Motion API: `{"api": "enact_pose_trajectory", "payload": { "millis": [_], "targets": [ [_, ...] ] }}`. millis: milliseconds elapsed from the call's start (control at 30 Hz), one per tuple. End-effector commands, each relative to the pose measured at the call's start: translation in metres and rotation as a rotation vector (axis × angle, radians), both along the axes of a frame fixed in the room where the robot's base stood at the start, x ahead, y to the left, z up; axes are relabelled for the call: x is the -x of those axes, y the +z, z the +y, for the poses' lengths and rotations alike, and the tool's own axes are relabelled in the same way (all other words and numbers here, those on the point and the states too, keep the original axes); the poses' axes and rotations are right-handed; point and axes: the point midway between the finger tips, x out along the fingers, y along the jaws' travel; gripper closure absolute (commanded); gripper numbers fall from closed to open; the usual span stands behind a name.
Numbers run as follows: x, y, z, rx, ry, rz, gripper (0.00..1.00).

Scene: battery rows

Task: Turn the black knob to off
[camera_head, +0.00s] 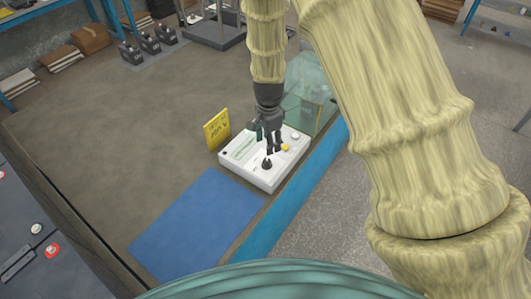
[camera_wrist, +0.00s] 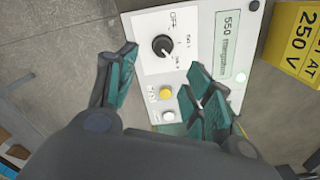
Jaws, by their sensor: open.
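The black knob (camera_head: 267,164) stands on the front part of the white instrument box (camera_head: 242,149). In the wrist view the knob (camera_wrist: 162,46) sits near an "OFF" label and other small marks. Its white pointer line seems aimed at the marks on the lower right, away from "OFF", but it is small. My gripper (camera_head: 272,147) points down over the box, behind the knob in the head view. In the wrist view my gripper (camera_wrist: 162,72) has its fingers spread apart and empty, with the knob just beyond the fingertips.
A yellow button (camera_wrist: 166,93) and a white button (camera_wrist: 168,116) sit beside the knob. A yellow sign (camera_head: 216,131) stands left of the box. A clear case (camera_head: 308,80) stands behind it. A flat blue mat (camera_head: 195,225) lies in front.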

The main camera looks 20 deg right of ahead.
Motion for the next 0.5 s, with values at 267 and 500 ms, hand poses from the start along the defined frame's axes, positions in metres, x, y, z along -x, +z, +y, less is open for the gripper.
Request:
{"api": "enact_pose_trajectory", "payload": {
  "millis": [267,500],
  "targets": [
    [-0.003,-0.012,0.004,-0.005,-0.008,0.003,0.49],
    [-0.002,-0.039,0.002,-0.004,-0.009,0.004,0.49]
  ]
}}
